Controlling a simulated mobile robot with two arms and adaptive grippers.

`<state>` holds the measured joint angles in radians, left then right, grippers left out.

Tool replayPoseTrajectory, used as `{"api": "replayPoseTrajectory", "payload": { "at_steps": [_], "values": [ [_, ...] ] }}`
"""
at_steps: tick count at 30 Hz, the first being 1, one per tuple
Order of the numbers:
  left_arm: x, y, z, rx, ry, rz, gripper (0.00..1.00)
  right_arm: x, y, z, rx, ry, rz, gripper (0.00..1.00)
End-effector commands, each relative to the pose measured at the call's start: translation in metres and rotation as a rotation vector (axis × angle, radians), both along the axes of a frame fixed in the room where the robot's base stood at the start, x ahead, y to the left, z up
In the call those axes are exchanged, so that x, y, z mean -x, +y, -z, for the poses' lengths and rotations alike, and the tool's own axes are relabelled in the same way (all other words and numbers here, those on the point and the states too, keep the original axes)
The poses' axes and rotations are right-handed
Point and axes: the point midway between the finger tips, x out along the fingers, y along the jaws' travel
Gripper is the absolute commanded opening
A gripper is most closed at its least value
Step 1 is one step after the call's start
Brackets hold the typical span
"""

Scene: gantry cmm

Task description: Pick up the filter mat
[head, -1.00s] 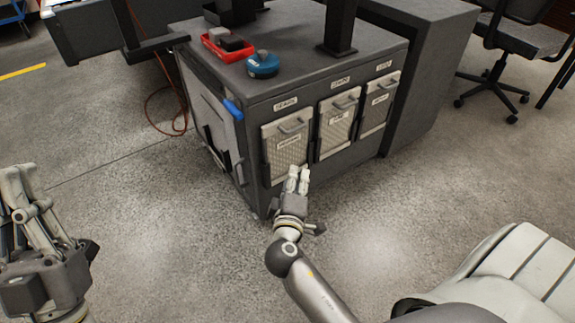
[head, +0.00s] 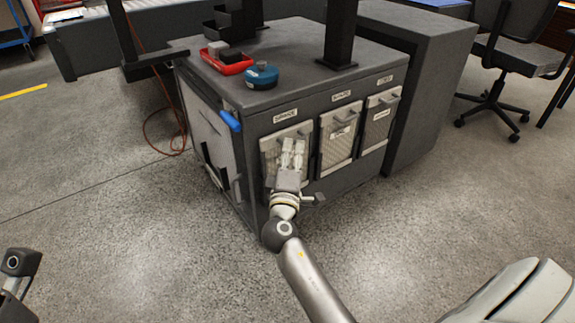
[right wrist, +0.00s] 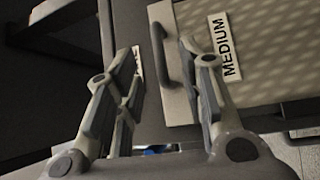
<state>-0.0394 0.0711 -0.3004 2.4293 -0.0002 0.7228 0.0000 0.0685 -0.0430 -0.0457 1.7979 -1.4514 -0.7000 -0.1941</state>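Three light mesh panels with handles sit in slots in the front of a dark cabinet. The left panel, the filter mat (head: 269,160) behind my right gripper, reads MEDIUM in the right wrist view (right wrist: 265,45). My right gripper (head: 293,141) is in front of its upper part and hides most of its handle. In the right wrist view my right gripper (right wrist: 162,52) has its fingers apart, with the dark handle (right wrist: 172,50) between or just beyond the tips; contact is not clear. Only a bit of my left gripper (head: 18,268) shows at the lower left edge.
Two similar panels, the middle one (head: 337,140) and the right one (head: 377,122), are to the right. On the cabinet top (head: 300,62) are a red tray (head: 222,66) and a blue round object (head: 262,76). A chair (head: 505,75) stands right. The floor in front is clear.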

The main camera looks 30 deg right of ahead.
Motion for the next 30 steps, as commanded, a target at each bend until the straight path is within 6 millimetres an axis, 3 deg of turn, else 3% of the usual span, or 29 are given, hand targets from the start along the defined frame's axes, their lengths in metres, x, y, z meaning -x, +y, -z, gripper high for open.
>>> {"api": "replayPoseTrajectory", "payload": {
  "at_steps": [6,13,22,30],
  "values": [
    [0.001,-0.001,-0.002,-0.003,-0.021,0.000,0.00,-0.020,-0.016,-0.002,0.001,0.000,0.000,0.36],
    [0.000,-0.001,-0.004,-0.004,-0.022,-0.001,0.00,-0.021,-0.017,-0.003,0.001,0.001,0.000,0.36],
    [0.001,-0.001,-0.004,-0.003,-0.024,0.000,0.00,-0.020,-0.017,-0.003,0.000,0.000,0.000,0.00],
    [0.002,0.000,-0.005,-0.001,-0.024,-0.001,0.00,-0.020,-0.016,-0.003,-0.001,-0.001,0.000,0.00]
  ]
}}
